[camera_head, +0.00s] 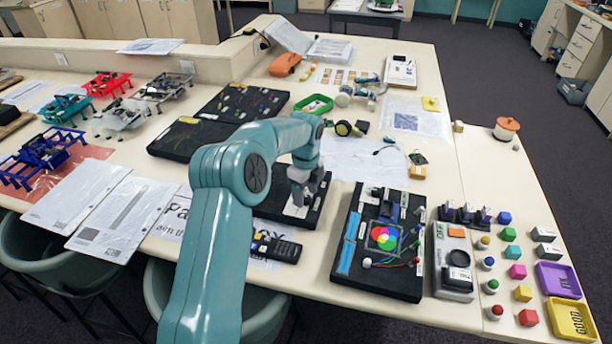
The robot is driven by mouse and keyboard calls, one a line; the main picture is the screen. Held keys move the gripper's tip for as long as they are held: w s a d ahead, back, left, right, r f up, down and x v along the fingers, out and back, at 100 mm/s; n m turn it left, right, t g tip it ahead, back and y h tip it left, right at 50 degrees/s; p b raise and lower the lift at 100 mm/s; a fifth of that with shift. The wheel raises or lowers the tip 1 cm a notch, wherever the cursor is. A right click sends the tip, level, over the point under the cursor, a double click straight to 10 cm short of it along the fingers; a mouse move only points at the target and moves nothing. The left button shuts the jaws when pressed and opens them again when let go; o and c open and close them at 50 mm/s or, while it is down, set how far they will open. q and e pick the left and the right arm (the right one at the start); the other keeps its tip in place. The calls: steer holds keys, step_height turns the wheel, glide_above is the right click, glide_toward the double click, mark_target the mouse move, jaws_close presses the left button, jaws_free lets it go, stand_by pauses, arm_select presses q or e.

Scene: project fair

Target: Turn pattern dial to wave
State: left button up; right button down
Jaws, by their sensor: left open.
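My left gripper (299,197) is open and points down over a dark board (305,217) left of the table's middle. A pale grey piece shows right beneath its fingers; I cannot tell whether they touch it. The gripper and arm hide much of this board. No dial marked wave can be read. A black board with a colour wheel (383,237) lies to the right, apart from the gripper. My right gripper is not in view.
A black remote-like device (276,248) lies in front of the gripper. Coloured blocks and knobs, a purple tray (558,280) and a yellow tray (572,320) fill the right front. Small coloured robot models stand at left. Papers cover the tabletop beyond the gripper.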

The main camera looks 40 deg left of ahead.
mark_target(306, 198)
arm_select(q)
step_height(306, 198, up, 16)
steer(key=shift+f, duration=0.25)
steer(key=shift+f, duration=0.1)
stand_by(0.5)
